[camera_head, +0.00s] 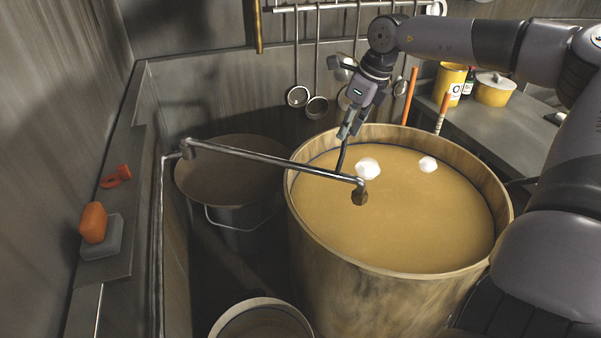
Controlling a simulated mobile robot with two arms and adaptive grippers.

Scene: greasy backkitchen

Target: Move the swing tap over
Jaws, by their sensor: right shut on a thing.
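The swing tap (270,159) is a long metal pipe. It runs from a pivot on the left wall ledge across to the big vat, and its down-turned spout (360,193) is over the vat's left part. A thin dark rod (340,160) rises from the pipe near the spout end. My right gripper (344,134) comes down from above and behind the pipe and is shut on the top of this rod. The fingertips are small here, so the exact contact is hard to see. My left gripper is not in view.
The big vat (400,290) holds tan liquid with two white lumps. A grey bucket (235,235) stands left of it, and another container (262,303) in front. Ladles (317,106) hang behind. A counter with pots (494,90) is at right. An orange object (93,222) is on the left ledge.

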